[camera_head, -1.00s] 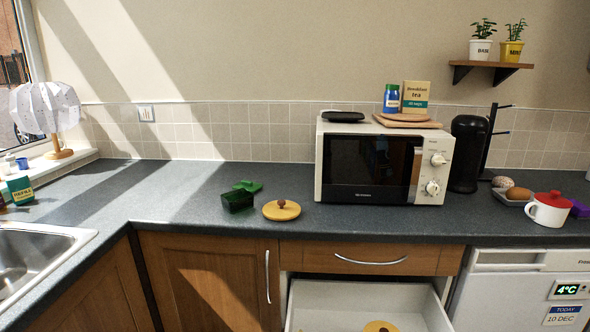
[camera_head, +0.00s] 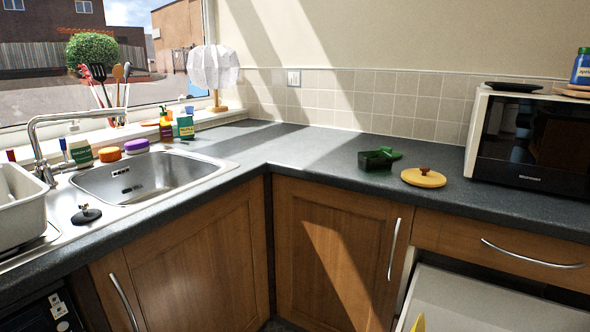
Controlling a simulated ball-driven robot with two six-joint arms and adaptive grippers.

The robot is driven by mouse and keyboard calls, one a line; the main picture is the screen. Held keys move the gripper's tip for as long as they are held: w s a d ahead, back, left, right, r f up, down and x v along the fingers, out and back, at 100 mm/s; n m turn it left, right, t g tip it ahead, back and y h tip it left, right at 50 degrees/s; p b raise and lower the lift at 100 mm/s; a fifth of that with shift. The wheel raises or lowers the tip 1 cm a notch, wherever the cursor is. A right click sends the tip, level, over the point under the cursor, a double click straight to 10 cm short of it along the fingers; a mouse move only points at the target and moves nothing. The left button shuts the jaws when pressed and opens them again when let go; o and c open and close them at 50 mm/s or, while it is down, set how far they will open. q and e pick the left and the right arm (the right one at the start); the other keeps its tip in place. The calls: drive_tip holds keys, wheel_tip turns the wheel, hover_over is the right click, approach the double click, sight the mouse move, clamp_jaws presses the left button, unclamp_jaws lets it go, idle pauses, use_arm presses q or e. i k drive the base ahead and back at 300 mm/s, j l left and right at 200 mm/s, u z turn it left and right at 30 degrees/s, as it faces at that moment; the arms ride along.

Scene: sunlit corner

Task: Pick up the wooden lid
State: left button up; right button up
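A round yellow wooden lid (camera_head: 424,179) with a brown knob lies flat on the dark countertop, left of the microwave. A similar yellow thing (camera_head: 418,323) shows only as a sliver at the bottom edge, inside the open drawer (camera_head: 490,304); most of it is cut off. Neither of my grippers is in view.
A dark green open box (camera_head: 377,160) stands just left of the lid. The microwave (camera_head: 530,140) stands to its right. A steel sink (camera_head: 150,178) with a tap, bottles and sponges is at the left. The counter corner between sink and green box is clear.

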sight(422, 177)
drive_tip(key=k+l+z, duration=0.1)
drive_tip(key=z, duration=1.45)
drive_tip(key=j+z, duration=0.1)
drive_tip(key=i+l+u, duration=0.1)
drive_tip(key=i, duration=0.3)
